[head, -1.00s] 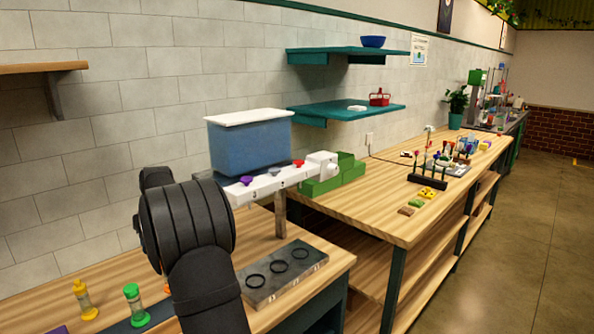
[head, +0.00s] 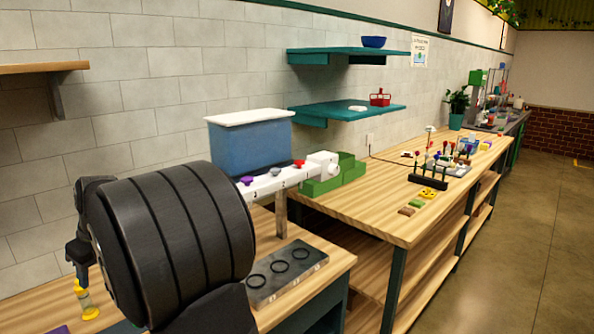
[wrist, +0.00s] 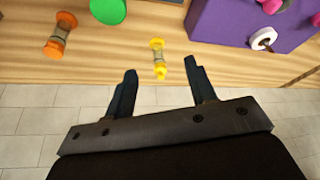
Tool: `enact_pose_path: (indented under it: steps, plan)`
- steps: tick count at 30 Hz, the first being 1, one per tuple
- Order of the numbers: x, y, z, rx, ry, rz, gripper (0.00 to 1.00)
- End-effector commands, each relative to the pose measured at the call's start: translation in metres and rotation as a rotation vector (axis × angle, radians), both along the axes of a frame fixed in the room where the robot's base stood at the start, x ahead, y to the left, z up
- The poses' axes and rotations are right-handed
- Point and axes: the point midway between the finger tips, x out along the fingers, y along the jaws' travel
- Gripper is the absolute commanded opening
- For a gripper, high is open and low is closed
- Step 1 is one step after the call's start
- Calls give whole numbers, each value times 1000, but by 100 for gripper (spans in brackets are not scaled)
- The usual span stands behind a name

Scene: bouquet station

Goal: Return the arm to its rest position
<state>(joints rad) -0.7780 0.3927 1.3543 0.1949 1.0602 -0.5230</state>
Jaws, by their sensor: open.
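My arm fills the lower left of the head view, with part of my gripper (head: 76,250) showing at its left edge. In the wrist view my gripper (wrist: 160,85) is open, its two dark fingers apart with nothing held. A yellow-capped vial (wrist: 158,58) stands or lies beyond the fingertips, seen between them but apart from them. The same yellow vial (head: 84,300) is on the wooden bench in the head view, just below the gripper.
An orange-capped vial (wrist: 60,35), a green cap (wrist: 108,10) and a purple block (wrist: 240,25) are near. A blue tank (head: 250,148) stands behind a white valve rail (head: 270,185). A grey plate with rings (head: 285,272) lies right of my arm.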

Motion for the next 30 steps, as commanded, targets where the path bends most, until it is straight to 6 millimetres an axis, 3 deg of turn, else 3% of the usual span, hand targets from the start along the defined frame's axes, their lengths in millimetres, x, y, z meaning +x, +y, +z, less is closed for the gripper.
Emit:
enact_pose_path:
  steps: [6,20,30]
  plan:
    - [-41,0,2,9,-7,77,51]
    - [-39,0,-94,7,-7,73,51]
    - [-42,-18,-56,11,-10,73,51]
